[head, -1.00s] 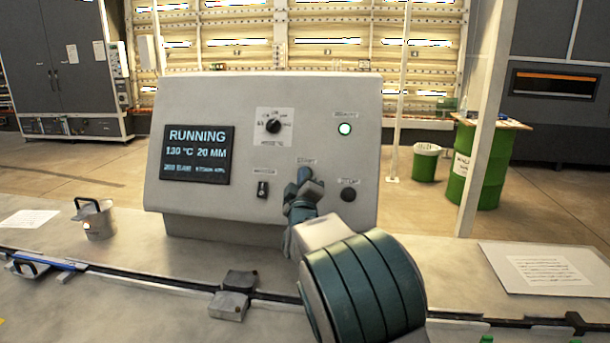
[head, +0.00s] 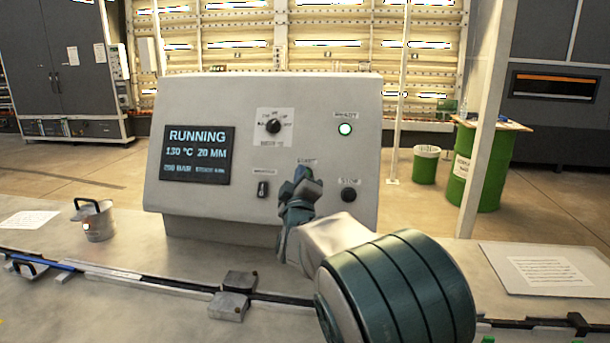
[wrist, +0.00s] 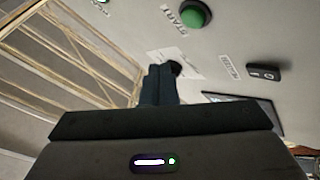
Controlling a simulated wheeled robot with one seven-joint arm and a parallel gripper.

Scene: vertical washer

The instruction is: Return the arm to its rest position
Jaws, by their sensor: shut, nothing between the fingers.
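My gripper (head: 301,180) is in front of the lower right part of the grey control panel (head: 225,110). It is shut and empty, and it covers the spot under the start label in the head view. In the wrist view the closed fingers (wrist: 158,85) point toward the panel face, and a green start button (wrist: 195,14) shows clear of them at the top. The panel's screen (head: 197,155) reads RUNNING, 130 °C, 20 MM. A lamp (head: 345,129) under the ready label glows green. Whether the fingertips are close to the panel is hard to tell.
The panel has a rotary knob (head: 273,126), a rocker switch (head: 262,189) and a dark stop button (head: 348,194). A metal pot (head: 98,226) stands on the bench at left. A small metal block (head: 229,306) lies in front. A white board (head: 535,270) lies at right.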

